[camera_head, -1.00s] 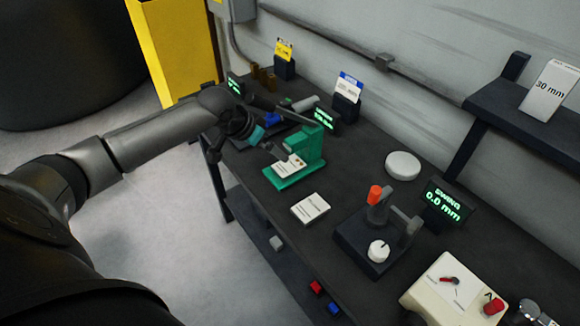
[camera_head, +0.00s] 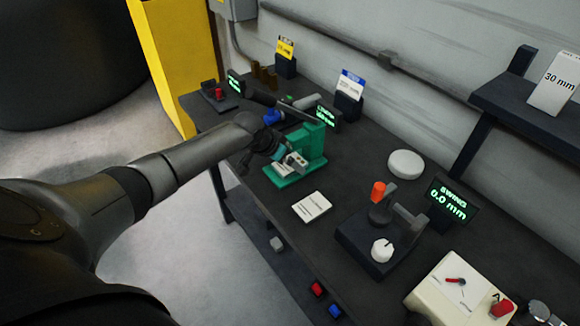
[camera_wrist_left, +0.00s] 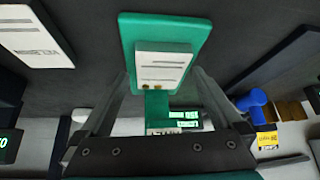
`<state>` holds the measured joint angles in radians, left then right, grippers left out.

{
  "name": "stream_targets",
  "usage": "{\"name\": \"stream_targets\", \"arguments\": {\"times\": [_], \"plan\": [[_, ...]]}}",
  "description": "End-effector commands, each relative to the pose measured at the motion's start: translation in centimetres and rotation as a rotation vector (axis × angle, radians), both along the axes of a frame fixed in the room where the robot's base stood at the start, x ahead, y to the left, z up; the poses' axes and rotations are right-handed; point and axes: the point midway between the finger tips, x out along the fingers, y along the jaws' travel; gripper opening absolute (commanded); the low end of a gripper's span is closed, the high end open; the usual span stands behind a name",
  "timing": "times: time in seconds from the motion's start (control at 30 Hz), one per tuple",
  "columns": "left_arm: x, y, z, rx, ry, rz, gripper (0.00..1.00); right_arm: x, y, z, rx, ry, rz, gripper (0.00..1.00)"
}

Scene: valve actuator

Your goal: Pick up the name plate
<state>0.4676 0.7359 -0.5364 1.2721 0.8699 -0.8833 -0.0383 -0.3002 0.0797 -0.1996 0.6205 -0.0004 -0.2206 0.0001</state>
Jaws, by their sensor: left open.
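A white plate with dark printed lines lies on the base of the green press (camera_head: 312,150); it is the likely name plate (camera_wrist_left: 163,66). Two small brass-coloured dots show near its edge in the left wrist view. My left gripper (camera_head: 292,163) is over the press base, partly hiding the plate in the head view. In the left wrist view the open fingers (camera_wrist_left: 166,82) stand on either side of the plate, apart from it as far as I can see. My right gripper is not in view.
A white printed card (camera_head: 311,207) lies flat in front of the press. A dark fixture with an orange knob (camera_head: 378,190) stands to the right. A white round disc (camera_head: 405,164) and lit displays (camera_head: 447,202) are nearby. The wall borders the bench behind.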

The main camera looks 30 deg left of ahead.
Motion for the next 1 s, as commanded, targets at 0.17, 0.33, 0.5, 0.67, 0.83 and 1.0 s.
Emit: {"name": "stream_targets", "arguments": {"times": [0.17,0.33,0.5,0.67,0.83,1.0], "plan": [[0.29,-0.04,-0.34,0.001,-0.001,0.001,1.0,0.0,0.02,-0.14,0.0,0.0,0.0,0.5],[0.26,-0.03,-0.32,0.001,-0.001,0.001,0.99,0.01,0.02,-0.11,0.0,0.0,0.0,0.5],[0.24,-0.03,-0.32,0.001,0.0,0.001,0.8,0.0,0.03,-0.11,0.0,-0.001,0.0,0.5],[0.23,-0.03,-0.33,0.001,0.0,0.001,0.62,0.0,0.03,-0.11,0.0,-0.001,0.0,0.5],[0.22,-0.01,-0.34,0.001,0.0,0.001,0.43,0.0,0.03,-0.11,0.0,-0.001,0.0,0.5],[0.21,-0.01,-0.35,0.001,0.0,0.001,0.23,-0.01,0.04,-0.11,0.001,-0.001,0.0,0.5]]}}
